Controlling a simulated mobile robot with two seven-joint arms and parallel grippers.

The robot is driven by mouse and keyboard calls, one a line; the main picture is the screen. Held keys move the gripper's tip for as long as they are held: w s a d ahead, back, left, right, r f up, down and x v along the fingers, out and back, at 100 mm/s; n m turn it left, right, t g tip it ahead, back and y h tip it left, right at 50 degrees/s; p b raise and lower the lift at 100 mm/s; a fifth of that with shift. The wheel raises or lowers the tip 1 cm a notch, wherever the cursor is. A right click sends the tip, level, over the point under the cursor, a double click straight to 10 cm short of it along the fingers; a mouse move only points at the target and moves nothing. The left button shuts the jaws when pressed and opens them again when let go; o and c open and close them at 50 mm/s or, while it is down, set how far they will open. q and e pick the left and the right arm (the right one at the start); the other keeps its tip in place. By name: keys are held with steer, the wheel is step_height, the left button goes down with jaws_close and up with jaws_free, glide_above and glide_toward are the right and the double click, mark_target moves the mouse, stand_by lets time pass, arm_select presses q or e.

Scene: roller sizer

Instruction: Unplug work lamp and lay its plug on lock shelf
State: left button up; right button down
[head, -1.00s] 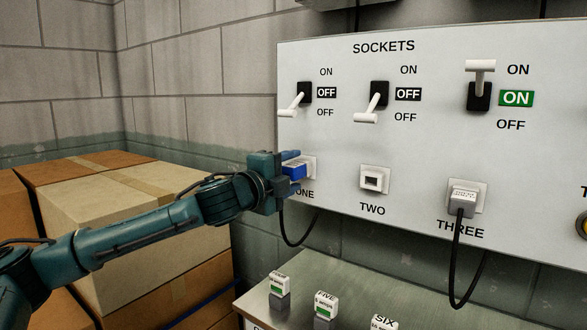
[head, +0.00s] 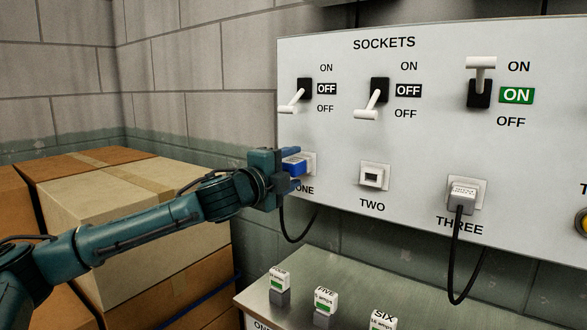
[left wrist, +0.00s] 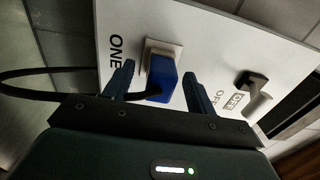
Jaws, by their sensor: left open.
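A blue plug (head: 294,166) sits in socket ONE (head: 310,163) at the left of the white panel, with its black cord hanging below. In the left wrist view the blue plug (left wrist: 161,77) stands between the two fingers of my open left gripper (left wrist: 158,88), with a gap on each side. In the head view my left gripper (head: 290,170) is at this plug. Socket TWO (head: 374,177) is empty. A grey plug (head: 462,193) with a black cord is in socket THREE. I cannot tell which plug belongs to the work lamp. My right gripper is not in view.
Switches ONE (head: 295,96) and TWO (head: 373,98) are down at OFF; switch THREE (head: 480,82) is up at ON. A metal shelf (head: 345,285) below the panel carries several small labelled blocks. Cardboard boxes (head: 120,195) are stacked at the left.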

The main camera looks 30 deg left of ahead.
mark_target(287, 170)
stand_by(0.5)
arm_select(q)
steer(key=shift+c, duration=0.2)
jaws_close()
stand_by(0.5)
steer(key=shift+s, duration=0.15)
steer(key=shift+s+a+f+b, duration=0.1)
steer(key=shift+s+b, duration=0.1)
steer(key=shift+s, duration=0.6)
steer(key=shift+s+a+r+b, duration=0.1)
steer(key=shift+s+b, duration=0.1)
steer(key=shift+s, duration=0.6)
steer(key=shift+s+a+f+b, duration=0.1)
steer(key=shift+s+b, duration=0.1)
steer(key=shift+s, duration=1.05)
steer(key=shift+d, duration=0.1)
